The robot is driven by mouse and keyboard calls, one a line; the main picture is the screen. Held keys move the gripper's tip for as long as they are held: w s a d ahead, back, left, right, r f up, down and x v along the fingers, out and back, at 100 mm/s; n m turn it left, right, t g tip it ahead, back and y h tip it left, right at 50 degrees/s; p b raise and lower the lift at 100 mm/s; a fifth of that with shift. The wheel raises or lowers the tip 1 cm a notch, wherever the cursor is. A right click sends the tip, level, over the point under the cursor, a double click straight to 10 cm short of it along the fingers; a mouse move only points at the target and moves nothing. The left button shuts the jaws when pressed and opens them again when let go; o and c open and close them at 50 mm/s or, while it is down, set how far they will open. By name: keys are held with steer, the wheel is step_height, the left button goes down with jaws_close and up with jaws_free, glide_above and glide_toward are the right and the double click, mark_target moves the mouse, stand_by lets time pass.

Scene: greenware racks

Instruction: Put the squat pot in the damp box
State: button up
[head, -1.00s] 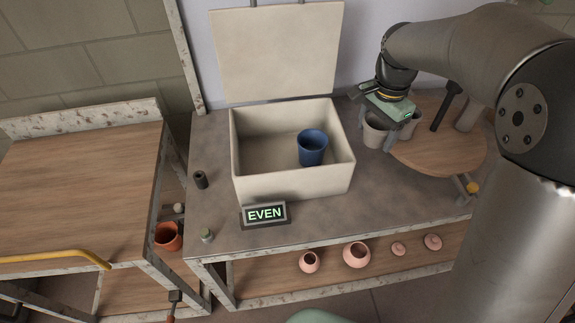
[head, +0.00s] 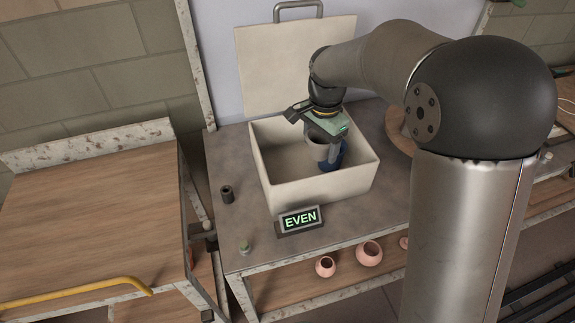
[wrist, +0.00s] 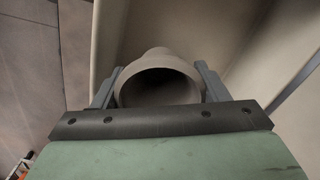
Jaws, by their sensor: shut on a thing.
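A grey-beige pot (head: 319,152) is held in my gripper (head: 326,148) within the outline of the damp box, a cream open box (head: 322,191) on the grey bench. In the wrist view my gripper (wrist: 158,78) has a finger on each side of the pot (wrist: 157,57), whose round mouth faces the camera.
The box's cream lid (head: 270,75) stands open behind it. Pink round pots (head: 369,254) are on the lower shelf. The left wooden table (head: 90,205) is mostly clear.

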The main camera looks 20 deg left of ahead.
steer(key=p, duration=0.1)
glide_above(286, 176)
steer(key=f, duration=0.6)
steer(key=shift+w+d+f, duration=0.15)
steer(key=shift+d+f, duration=0.15)
steer(key=shift+f, duration=0.05)
steer(key=f, duration=0.3)
steer(key=shift+a+f, duration=0.15)
steer(key=shift+a, duration=0.2)
steer(key=shift+f, duration=0.25)
steer(key=shift+f, duration=0.25)
steer(key=o, duration=1.1)
steer(key=shift+r, duration=0.1)
steer(key=shift+c, duration=0.2)
step_height(286, 176, up, 12)
steer(key=shift+r, duration=0.2)
